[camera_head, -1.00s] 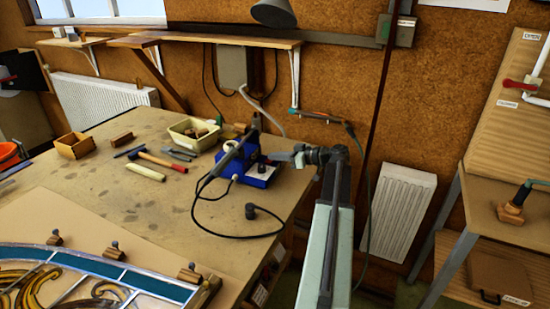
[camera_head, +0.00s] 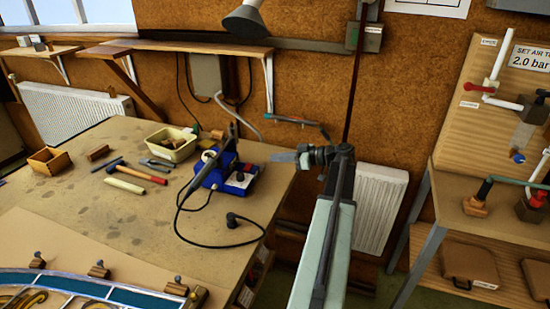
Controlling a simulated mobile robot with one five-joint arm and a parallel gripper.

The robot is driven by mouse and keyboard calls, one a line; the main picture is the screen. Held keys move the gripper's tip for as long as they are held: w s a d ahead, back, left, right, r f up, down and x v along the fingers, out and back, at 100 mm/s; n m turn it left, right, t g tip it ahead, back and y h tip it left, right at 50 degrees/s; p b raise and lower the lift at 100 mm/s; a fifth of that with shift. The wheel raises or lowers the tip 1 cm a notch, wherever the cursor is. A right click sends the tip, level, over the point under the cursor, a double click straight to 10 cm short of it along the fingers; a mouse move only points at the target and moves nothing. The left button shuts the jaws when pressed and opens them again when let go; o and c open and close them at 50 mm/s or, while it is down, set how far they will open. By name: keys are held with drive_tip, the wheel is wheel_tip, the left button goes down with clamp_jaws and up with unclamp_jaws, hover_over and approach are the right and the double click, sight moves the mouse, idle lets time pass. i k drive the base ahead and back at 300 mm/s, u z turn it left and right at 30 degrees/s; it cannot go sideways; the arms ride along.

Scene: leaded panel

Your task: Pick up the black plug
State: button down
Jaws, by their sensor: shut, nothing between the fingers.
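The black plug (camera_head: 232,220) lies on the tan workbench (camera_head: 150,225), near its right edge. My gripper (camera_head: 274,157) is at the end of my pale green arm, pointing left, near the right side of the soldering station. It is apart from the plug, which lies lower and to the left in the picture. The gripper is shut and looks empty; its fingertips are small and slightly blurred here.
A cream tub (camera_head: 172,146), a hammer (camera_head: 140,174) and a wooden box (camera_head: 50,160) stand farther back. A leaded panel (camera_head: 90,287) lies at the front left. The bench around the plug is mostly clear. A white radiator (camera_head: 378,208) and a shelf unit (camera_head: 480,210) are to the right.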

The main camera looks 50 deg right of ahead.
sight(231, 218)
drive_tip(key=k, duration=1.5)
